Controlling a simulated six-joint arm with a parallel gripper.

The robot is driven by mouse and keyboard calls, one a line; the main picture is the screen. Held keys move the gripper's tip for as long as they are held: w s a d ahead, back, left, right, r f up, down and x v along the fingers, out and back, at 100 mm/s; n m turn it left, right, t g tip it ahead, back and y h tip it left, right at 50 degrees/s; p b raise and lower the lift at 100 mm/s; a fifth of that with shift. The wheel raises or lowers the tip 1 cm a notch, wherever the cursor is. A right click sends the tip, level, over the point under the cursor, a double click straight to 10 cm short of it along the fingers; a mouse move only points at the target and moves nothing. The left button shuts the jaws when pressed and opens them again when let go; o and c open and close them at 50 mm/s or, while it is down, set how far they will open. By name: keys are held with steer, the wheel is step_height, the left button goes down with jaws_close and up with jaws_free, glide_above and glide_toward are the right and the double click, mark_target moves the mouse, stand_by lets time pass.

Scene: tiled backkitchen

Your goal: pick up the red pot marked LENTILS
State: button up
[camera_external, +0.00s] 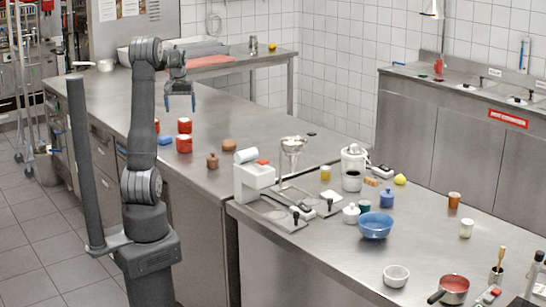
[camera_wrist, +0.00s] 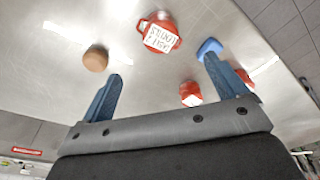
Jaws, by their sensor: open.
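The red pot marked LENTILS (camera_wrist: 166,20) is at the top middle of the wrist view, with its white label upside down and side lugs showing. By layout it seems to be the nearer red pot (camera_external: 184,144) in the external view, standing on the steel counter. My gripper (camera_external: 180,103) is open and empty, pointing down above the counter and well above the pots. In the wrist view its two blue fingers (camera_wrist: 162,82) are spread, and the LENTILS pot lies beyond the gap between them, untouched.
A second red pot (camera_external: 184,125) stands just behind; it also shows with a white label in the wrist view (camera_wrist: 190,88). A blue item (camera_external: 165,140) is left of the LENTILS pot. The counter's far middle is clear.

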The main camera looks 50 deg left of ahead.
mark_target(184, 137)
steer(key=f, duration=0.4)
steer(key=a+f, duration=0.1)
steer(key=f, duration=0.3)
steer(key=w+f, duration=0.1)
steer(key=f, duration=0.3)
steer(key=shift+a+f, duration=0.15)
steer(key=shift+a, duration=0.05)
steer(key=f, duration=0.3)
steer(key=w+f, duration=0.1)
steer(key=f, duration=0.1)
steer(key=shift+a, duration=0.4)
steer(key=shift+r, duration=0.1)
steer(key=c, duration=1.3)
steer(key=shift+o, duration=0.2)
steer(key=shift+r, duration=0.15)
